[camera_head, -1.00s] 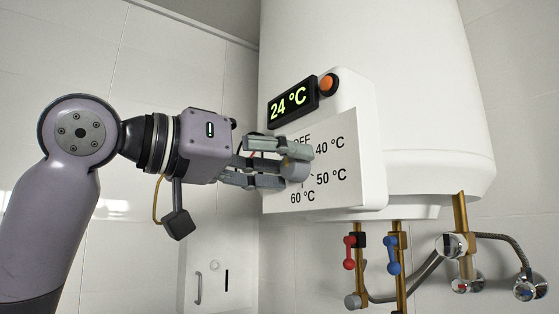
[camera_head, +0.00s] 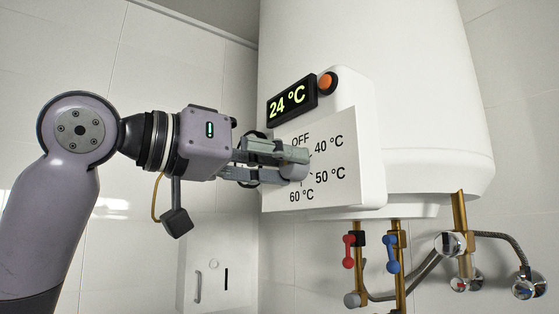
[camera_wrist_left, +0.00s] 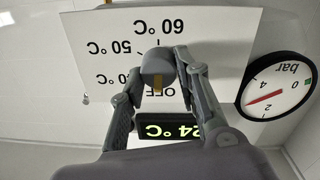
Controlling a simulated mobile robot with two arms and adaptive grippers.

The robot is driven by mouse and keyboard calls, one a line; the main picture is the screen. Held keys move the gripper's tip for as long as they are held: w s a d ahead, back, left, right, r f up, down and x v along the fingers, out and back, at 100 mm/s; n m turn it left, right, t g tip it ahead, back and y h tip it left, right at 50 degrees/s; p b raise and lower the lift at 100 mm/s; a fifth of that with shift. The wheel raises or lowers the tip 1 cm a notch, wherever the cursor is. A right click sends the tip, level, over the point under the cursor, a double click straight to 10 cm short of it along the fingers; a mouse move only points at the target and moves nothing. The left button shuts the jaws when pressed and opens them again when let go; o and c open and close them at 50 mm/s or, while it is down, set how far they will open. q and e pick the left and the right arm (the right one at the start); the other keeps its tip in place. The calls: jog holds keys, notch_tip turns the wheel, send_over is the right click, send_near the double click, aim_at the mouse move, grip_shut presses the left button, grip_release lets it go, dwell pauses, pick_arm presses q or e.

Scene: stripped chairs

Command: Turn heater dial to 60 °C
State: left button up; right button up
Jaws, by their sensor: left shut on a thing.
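The heater dial (camera_head: 296,170) is a grey knob on a white scale plate (camera_head: 280,203) marked OFF, 40, 50 and 60 °C. My left gripper (camera_head: 287,162) is shut on the dial, its fingers reaching in from the left and partly hiding it. In the left wrist view the scale is upside down, and the dial (camera_wrist_left: 156,62) sits between the two fingertips. A tan mark on the dial lies on the side towards the word OFF. The display (camera_head: 292,101) reads 24 °C. My right gripper is not in view.
The white heater tank (camera_head: 400,80) fills the upper right. An orange button (camera_head: 327,84) is beside the display. Below are a red valve handle (camera_head: 349,252), a blue one (camera_head: 393,254) and pipes. A pressure gauge (camera_wrist_left: 277,88) shows in the left wrist view.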

pick_arm(q)
jog(key=m, duration=1.4)
jog(key=m+y, duration=0.1)
jog(key=m, duration=0.6)
jog(key=shift+s+d+f+t, duration=0.2)
jog(key=shift+s+f+t, duration=0.05)
jog(key=shift+t, duration=0.05)
jog(key=m, duration=0.4)
jog(key=shift+f+m, duration=0.1)
jog(key=shift+m, duration=0.3)
jog(key=m, duration=0.4)
jog(key=shift+f, duration=0.1)
jog(key=m, duration=0.4)
jog(key=shift+w, duration=0.15)
jog(key=shift+m, duration=0.4)
jog(key=o, duration=1.2)
jog(key=shift+a, duration=0.1)
jog(key=shift+c, duration=0.2)
